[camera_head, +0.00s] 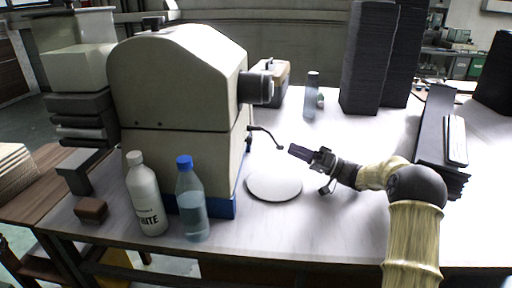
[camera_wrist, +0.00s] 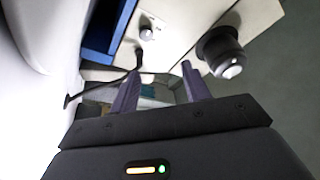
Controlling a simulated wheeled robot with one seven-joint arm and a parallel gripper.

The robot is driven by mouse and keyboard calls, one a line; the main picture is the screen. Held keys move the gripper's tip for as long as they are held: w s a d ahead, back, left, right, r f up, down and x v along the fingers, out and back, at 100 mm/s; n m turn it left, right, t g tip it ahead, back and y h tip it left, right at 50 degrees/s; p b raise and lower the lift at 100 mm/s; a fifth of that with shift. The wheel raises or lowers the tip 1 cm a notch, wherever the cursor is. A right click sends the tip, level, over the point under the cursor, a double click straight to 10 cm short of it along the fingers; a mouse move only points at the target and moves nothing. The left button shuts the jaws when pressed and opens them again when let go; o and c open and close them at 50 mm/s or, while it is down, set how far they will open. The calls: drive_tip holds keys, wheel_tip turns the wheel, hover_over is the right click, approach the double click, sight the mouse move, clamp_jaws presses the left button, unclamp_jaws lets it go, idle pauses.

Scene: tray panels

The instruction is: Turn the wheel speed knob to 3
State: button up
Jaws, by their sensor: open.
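A large beige machine (camera_head: 185,75) with a blue base stands on the table in the head view. In the wrist view its face (camera_wrist: 185,20) carries a small round knob (camera_wrist: 146,33) with a pale surround. I cannot read any numbers or pointer on it, and its front is hidden in the head view. A thick black cylinder (camera_wrist: 222,52) with a silvery end juts from the machine; it also shows in the head view (camera_head: 256,87). My gripper (camera_head: 298,151) is open and empty, right of the machine and apart from it. Its purple fingers (camera_wrist: 160,78) show in the wrist view.
A thin bent black lever (camera_head: 266,136) sticks out from the machine close to my gripper. A white disc (camera_head: 274,184) lies below it. A white bottle (camera_head: 147,195) and a blue-capped bottle (camera_head: 192,200) stand in front. Dark stacks (camera_head: 370,55) stand behind.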

sight(249, 140)
drive_tip(key=w+a, duration=0.1)
drive_tip(key=a, duration=0.3)
drive_tip(key=w+a+b, duration=0.1)
drive_tip(key=a, duration=0.3)
drive_tip(key=w+a, duration=0.1)
drive_tip(key=a, duration=0.3)
drive_tip(key=shift+w+a+r, duration=0.1)
drive_tip(key=shift+w+a, duration=0.1)
drive_tip(key=shift+a, duration=0.2)
drive_tip(key=c, duration=1)
